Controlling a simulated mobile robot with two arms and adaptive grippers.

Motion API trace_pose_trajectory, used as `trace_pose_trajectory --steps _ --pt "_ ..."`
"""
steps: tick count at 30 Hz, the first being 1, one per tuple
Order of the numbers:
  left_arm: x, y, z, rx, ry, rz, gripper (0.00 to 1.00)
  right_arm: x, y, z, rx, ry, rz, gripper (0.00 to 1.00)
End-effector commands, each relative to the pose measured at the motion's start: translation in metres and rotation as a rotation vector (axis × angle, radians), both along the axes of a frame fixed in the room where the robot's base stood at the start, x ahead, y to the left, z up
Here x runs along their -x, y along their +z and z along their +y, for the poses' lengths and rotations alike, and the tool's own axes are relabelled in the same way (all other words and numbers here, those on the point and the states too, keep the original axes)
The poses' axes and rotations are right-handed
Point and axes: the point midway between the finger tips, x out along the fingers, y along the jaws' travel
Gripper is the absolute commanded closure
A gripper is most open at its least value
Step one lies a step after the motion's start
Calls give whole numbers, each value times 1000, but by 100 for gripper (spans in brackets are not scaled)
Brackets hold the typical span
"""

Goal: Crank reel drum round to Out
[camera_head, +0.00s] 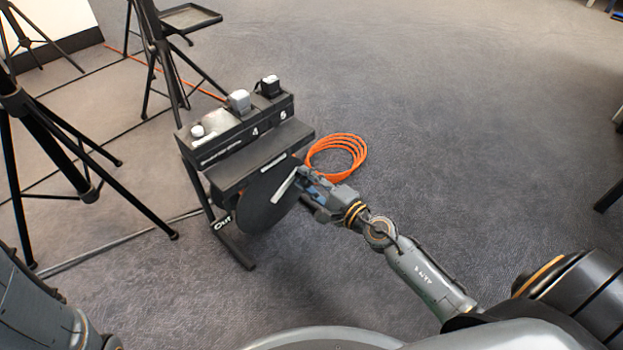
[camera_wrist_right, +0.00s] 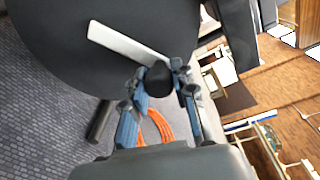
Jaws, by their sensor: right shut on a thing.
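The reel drum (camera_head: 262,203) is a dark disc on the front of a black stand, under a shelf. A white "Out" mark (camera_head: 222,222) is at the drum's lower left. A pale crank bar (camera_head: 283,186) slants up and right across the drum; in the right wrist view the bar (camera_wrist_right: 122,41) ends at a dark round knob (camera_wrist_right: 159,77). My right gripper (camera_head: 306,181) is at the bar's outer end. In the right wrist view its fingers (camera_wrist_right: 160,80) are shut on the knob, one on each side. My left gripper is out of view.
The stand's black top (camera_head: 240,130) carries small items and white numbers. A coiled orange cable (camera_head: 338,155) lies on the floor behind my right gripper. Black tripods (camera_head: 55,130) stand at the left. The carpet on the right is mostly clear.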

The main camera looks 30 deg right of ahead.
Motion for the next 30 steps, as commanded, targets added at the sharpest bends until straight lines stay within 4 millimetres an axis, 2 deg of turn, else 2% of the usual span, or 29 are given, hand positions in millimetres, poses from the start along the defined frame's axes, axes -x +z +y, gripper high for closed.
trace_pose_trajectory --steps 14,15,18,27,30 --pt "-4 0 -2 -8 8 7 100 0 3 3 10 3 -7 100" --pt "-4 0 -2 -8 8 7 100 0 3 3 10 4 -7 72" --pt "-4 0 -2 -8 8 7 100 0 2 2 10 3 -7 51" --pt "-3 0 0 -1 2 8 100 1 2 1 12 1 -6 50" --pt "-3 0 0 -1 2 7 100 6 1 -1 11 1 -4 50"
